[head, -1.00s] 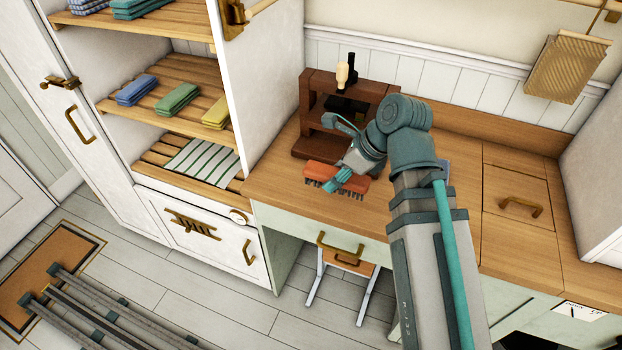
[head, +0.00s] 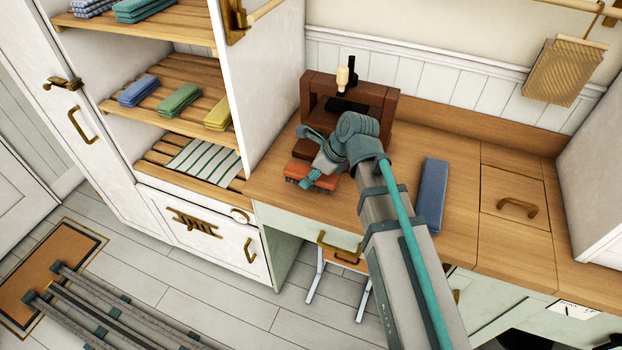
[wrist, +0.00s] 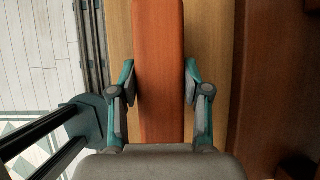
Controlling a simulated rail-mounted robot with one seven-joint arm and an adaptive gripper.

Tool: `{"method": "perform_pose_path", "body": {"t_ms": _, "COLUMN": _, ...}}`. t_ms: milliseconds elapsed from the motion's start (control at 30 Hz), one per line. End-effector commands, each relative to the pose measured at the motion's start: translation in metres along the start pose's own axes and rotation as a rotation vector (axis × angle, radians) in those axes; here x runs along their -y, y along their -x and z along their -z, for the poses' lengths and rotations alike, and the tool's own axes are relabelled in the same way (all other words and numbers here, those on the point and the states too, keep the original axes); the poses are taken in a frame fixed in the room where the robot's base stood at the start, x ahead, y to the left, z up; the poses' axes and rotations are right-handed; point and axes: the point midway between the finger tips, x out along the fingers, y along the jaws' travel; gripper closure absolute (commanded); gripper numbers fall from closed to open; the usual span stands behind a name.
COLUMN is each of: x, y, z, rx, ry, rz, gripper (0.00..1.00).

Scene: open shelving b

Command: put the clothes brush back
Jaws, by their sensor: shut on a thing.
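The clothes brush (head: 313,177) has an orange-brown wooden back and dark bristles pointing down. It is at the left end of the wooden counter (head: 460,240), in front of a dark wooden stand (head: 318,82). My gripper (head: 312,168) is over the brush. In the wrist view, my gripper (wrist: 159,85) has one finger on each side of the brush back (wrist: 158,70), shut across its width. I cannot tell whether the bristles touch the counter.
A folded blue cloth (head: 431,192) lies on the counter to the right. The white shelving (head: 262,80) stands to the left, with folded cloths (head: 179,101) on its slats. A dark and a pale-topped item (head: 343,78) rise at the stand.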

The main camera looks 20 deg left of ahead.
Motion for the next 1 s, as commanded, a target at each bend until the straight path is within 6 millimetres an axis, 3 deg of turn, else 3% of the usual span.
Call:
{"method": "perform_pose_path", "body": {"t_ms": 200, "x": -0.001, "y": -0.018, "z": 0.011, "rx": 0.000, "ry": -0.001, "rz": -0.001, "gripper": 0.80}}
{"method": "perform_pose_path", "body": {"t_ms": 600, "x": -0.001, "y": -0.021, "z": 0.013, "rx": 0.000, "ry": -0.001, "rz": -0.001, "gripper": 0.80}}
{"method": "perform_pose_path", "body": {"t_ms": 633, "x": -0.001, "y": -0.021, "z": 0.013, "rx": 0.000, "ry": -0.001, "rz": -0.001, "gripper": 0.48}}
{"method": "perform_pose_path", "body": {"t_ms": 733, "x": -0.001, "y": -0.021, "z": 0.013, "rx": 0.000, "ry": -0.001, "rz": 0.000, "gripper": 0.31}}
{"method": "perform_pose_path", "body": {"t_ms": 767, "x": -0.001, "y": -0.021, "z": 0.013, "rx": 0.000, "ry": -0.001, "rz": 0.000, "gripper": 0.28}}
{"method": "perform_pose_path", "body": {"t_ms": 1000, "x": -0.001, "y": -0.021, "z": 0.013, "rx": 0.000, "ry": -0.001, "rz": 0.000, "gripper": 0.28}}
